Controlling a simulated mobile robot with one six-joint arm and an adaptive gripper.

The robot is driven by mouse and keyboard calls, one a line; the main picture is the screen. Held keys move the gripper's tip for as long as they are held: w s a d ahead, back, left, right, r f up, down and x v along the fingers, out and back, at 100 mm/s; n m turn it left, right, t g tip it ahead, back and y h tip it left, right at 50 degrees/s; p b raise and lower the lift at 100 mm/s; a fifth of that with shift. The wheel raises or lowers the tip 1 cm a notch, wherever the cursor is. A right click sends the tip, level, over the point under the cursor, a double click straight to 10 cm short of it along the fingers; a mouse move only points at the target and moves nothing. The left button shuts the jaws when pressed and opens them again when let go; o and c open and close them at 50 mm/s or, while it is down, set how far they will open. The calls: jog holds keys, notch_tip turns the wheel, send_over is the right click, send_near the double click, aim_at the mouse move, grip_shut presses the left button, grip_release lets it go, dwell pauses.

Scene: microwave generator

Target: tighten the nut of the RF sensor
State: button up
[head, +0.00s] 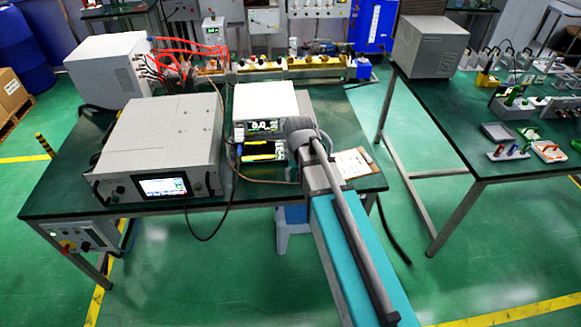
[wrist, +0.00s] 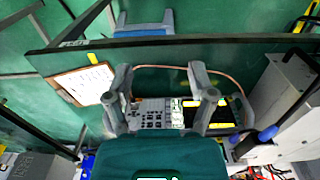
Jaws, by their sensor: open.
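My gripper (head: 303,132) is in front of the right part of a white instrument (head: 265,97) on the green table. In the wrist view my gripper (wrist: 160,78) is open, its two grey fingers wide apart with nothing held between them. Behind them the instrument's panel (wrist: 152,110) shows buttons and a dark display. A blue connector (head: 239,133) is at the instrument's left front edge. A blue cylindrical part (wrist: 268,132) appears right of the fingers in the wrist view. I cannot make out which part is the RF sensor, or its nut.
A large grey generator (head: 165,140) with a lit screen stands left of the instrument. A clipboard (head: 352,163) lies to the right, and a thin copper-coloured cable (wrist: 225,74) runs across the table front. A second table (head: 470,130) with tools stands at the right.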

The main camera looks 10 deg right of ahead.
jog(key=s+d, duration=0.6)
jog(key=s, duration=0.4)
jog(key=shift+d, duration=0.2)
jog(key=shift+c, duration=1)
jog(key=shift+s, duration=0.15)
